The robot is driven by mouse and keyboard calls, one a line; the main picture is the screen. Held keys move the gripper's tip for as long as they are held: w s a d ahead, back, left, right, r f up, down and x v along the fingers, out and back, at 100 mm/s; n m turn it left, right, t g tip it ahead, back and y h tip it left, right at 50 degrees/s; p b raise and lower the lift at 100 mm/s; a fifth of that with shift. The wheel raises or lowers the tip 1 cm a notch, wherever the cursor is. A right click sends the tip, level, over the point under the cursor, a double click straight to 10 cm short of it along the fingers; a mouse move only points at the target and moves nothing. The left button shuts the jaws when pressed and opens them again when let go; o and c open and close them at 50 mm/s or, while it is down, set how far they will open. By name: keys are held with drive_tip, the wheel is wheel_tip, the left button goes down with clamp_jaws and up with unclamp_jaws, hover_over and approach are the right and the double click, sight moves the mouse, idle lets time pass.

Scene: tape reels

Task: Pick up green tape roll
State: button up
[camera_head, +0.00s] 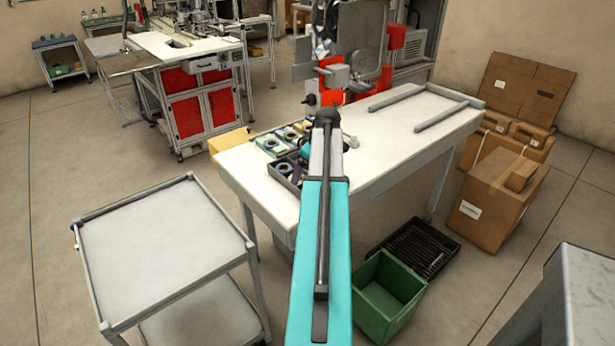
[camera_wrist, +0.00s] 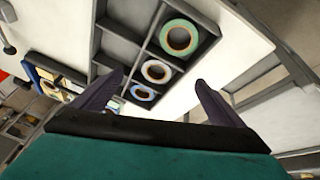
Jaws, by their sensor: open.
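The green tape roll (camera_wrist: 165,38) lies flat in a compartment of a dark divided tray (camera_wrist: 137,38) in the wrist view. It has a pale core with an open hole. My gripper (camera_wrist: 160,79) is open and empty, its two dark fingers spread apart. The green roll shows beyond the fingertips, towards the top of the wrist view. In the head view the tray (camera_head: 274,177) is at the left end of the white table, and my arm partly covers that area. My gripper's fingers cannot be made out there.
A white roll (camera_wrist: 146,71) and a bluish-white roll (camera_wrist: 134,92) sit in neighbouring compartments; other compartments are empty. More rolls show at the left. The white table (camera_head: 390,140) has rails at its far right. A grey cart (camera_head: 160,245), green bin (camera_head: 385,300) and cardboard boxes (camera_head: 500,200) stand around.

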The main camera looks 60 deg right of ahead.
sight(301, 181)
drive_tip(key=shift+x, duration=1)
drive_tip(key=shift+p+x, duration=0.85)
drive_tip(key=shift+x, duration=1.75)
drive_tip(key=shift+d+r, duration=0.1)
drive_tip(key=c, duration=1.7)
drive_tip(key=shift+r+b, duration=0.6)
drive_tip(key=shift+r, duration=1.05)
drive_tip(key=shift+c, duration=0.7)
drive_tip(key=s+a+r+b, duration=0.1)
drive_tip(key=s+a+b, duration=0.1)
drive_tip(key=s+a, duration=0.8)
drive_tip(key=shift+s+a+r+b, duration=0.25)
drive_tip(key=shift+a+r+b, duration=0.1)
drive_tip(key=shift+a, duration=0.7)
